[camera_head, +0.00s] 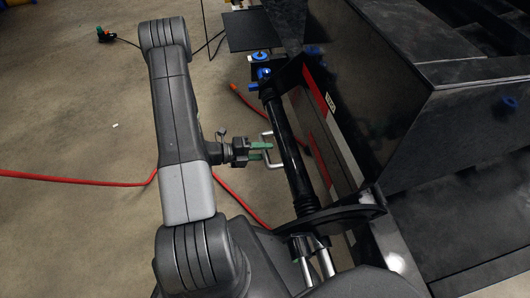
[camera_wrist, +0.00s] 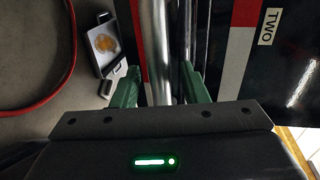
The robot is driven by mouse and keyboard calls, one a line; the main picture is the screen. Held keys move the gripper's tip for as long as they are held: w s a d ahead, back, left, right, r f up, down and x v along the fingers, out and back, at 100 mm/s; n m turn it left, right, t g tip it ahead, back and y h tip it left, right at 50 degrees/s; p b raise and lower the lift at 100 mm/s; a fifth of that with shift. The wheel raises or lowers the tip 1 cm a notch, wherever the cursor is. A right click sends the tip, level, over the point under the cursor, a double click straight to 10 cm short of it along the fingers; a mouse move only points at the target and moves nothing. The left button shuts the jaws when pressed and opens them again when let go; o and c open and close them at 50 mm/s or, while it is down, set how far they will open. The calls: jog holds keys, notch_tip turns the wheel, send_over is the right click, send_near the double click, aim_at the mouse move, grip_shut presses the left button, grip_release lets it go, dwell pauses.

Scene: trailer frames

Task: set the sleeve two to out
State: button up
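A long black cylinder (camera_head: 286,140), which looks like the sleeve, runs along the side of a dark trailer frame. A thin U-shaped metal handle (camera_head: 268,137) sticks out from its left side. A label reading TWO (camera_wrist: 269,26) shows on the dark panel in the wrist view. My gripper (camera_head: 260,150) has green fingers pointing right at the handle, with a gap between them. In the wrist view its fingers (camera_wrist: 160,88) stand apart on both sides of a shiny upright bar (camera_wrist: 156,45). I cannot tell whether they touch it.
A red and white strip (camera_head: 333,118) runs along the trailer frame (camera_head: 385,85) behind the cylinder. Blue fittings (camera_head: 260,74) sit at its far end. A red cable (camera_head: 80,179) lies on the floor at left. The floor left of my arm is mostly clear.

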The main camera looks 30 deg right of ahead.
jog(key=shift+s+d, duration=0.15)
jog(key=shift+d, duration=0.25)
grip_shut()
jog(key=shift+s+f, duration=0.1)
